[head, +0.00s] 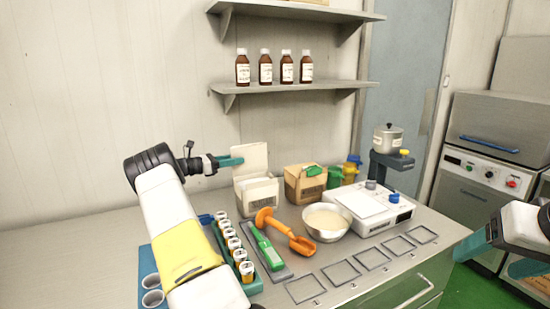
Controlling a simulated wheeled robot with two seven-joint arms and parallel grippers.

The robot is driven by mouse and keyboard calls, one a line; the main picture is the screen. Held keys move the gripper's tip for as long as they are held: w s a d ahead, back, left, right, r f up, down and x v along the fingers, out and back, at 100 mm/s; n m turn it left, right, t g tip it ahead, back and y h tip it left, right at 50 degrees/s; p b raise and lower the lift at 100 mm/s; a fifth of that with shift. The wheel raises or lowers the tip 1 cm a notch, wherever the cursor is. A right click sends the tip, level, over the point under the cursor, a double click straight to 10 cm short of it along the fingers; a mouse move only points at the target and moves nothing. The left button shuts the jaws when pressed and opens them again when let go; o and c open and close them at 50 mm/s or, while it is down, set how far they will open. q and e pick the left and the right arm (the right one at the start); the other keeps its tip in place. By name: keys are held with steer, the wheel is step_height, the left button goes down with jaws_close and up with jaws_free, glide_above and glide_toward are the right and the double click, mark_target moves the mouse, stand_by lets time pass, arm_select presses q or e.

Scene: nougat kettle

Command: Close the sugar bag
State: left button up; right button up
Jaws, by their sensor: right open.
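A white box-like bag (257,195) stands at the back of the counter with its top flap (250,158) raised. A brown bag (303,188) stands to its right, with a green clip-like piece (314,170) at its top. No readable label tells me which is the sugar bag. My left gripper (232,161) reaches in from the left, its teal fingers at the left edge of the raised flap; contact and finger gap are unclear. My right gripper (474,247) is open at the right, beyond the counter's right end and far from both bags.
A metal bowl (327,222), orange scoop (285,231), green tool (266,250) and white scale (370,206) stand in front of the bags. A rack of several vials (237,255) is at left. Above is a shelf (295,87) with brown bottles.

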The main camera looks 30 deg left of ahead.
mark_target(248, 158)
arm_select(q)
steer(key=x, duration=0.5)
steer(key=shift+w+d, duration=0.15)
steer(key=shift+w, duration=0.1)
jaws_close()
stand_by(1.2)
